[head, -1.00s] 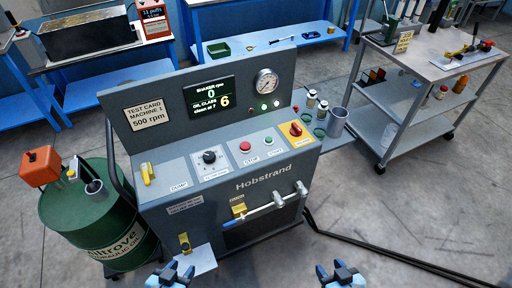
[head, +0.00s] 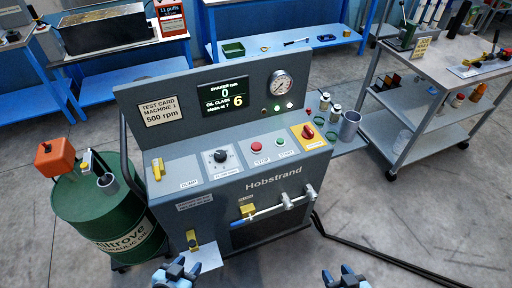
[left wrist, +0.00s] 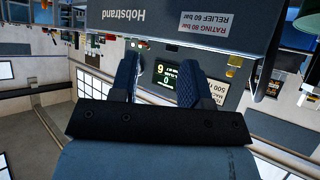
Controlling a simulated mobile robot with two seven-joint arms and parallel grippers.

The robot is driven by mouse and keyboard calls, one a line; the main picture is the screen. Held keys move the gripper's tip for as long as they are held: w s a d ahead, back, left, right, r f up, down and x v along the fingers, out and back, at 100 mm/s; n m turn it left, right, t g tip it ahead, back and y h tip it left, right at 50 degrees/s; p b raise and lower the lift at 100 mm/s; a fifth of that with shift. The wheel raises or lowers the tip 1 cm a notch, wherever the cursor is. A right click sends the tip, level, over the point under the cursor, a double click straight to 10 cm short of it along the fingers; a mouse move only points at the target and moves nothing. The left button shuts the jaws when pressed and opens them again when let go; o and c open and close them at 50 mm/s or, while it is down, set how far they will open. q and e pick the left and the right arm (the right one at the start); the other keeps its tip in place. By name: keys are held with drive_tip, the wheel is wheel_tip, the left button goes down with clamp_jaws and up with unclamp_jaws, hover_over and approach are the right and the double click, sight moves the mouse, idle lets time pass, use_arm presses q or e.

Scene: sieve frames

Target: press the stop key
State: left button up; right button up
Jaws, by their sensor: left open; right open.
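The red stop key (head: 256,147) is a round button on the sloped panel of the grey Hobstrand machine (head: 262,207), above a label reading STOP. A green start key (head: 280,142) is just to its right. The screen (head: 222,95) reads shaker rpm 0 and oil class 6. My left gripper (head: 176,268) is open and empty at the bottom edge, in front of the machine and well short of the key. My right gripper (head: 346,275) is open and empty at the bottom, right of the machine. The left wrist view shows the left fingers (left wrist: 157,78) apart, with the machine beyond them upside down.
A speed dial (head: 220,156), a yellow dump lever (head: 158,168) and a red rotary switch (head: 307,132) share the panel. A green oil drum (head: 108,212) stands left, a metal cart (head: 440,75) right. A pipe with valves (head: 275,207) juts from the front. Dark hoses (head: 370,255) cross the floor.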

use_arm(q)
clamp_jaws()
idle(1.5)
